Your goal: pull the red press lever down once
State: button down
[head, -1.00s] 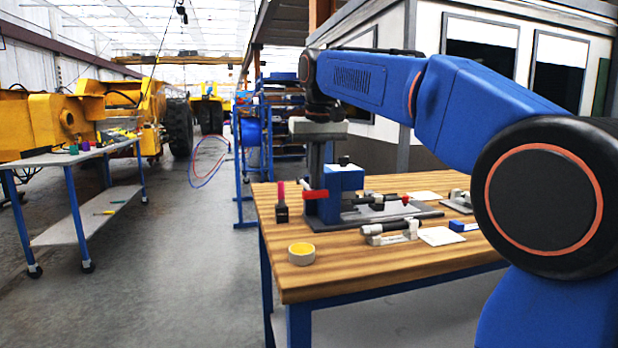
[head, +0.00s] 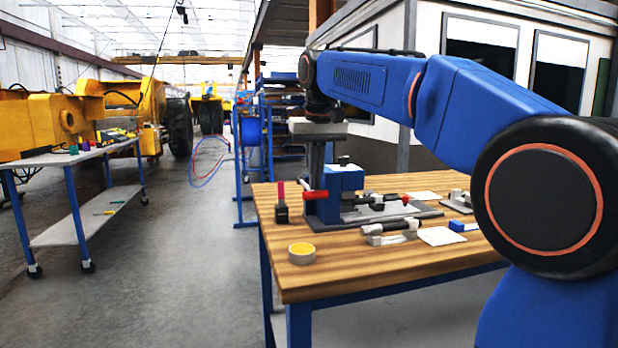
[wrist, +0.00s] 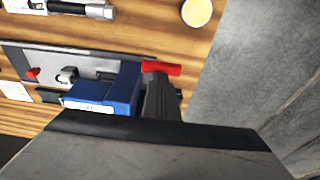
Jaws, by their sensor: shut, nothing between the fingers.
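The red press lever (head: 315,195) sticks out level at the left side of the blue press body (head: 346,182) on the wooden bench. In the wrist view the lever's red bar (wrist: 161,68) lies beside the blue press body (wrist: 112,96). My gripper (head: 317,186) points straight down with its dark fingers together and empty. Its fingertips (wrist: 158,78) are right at the red bar, which crosses in front of them in the head view. I cannot tell whether they touch it. The gripper's grey palm hides the lower part of the wrist view.
Open grey floor (head: 180,260) lies left of the bench.

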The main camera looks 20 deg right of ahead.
jog(key=w+v, duration=0.1)
jog(key=v, duration=0.5)
jog(key=shift+r, duration=0.55)
dwell(0.5)
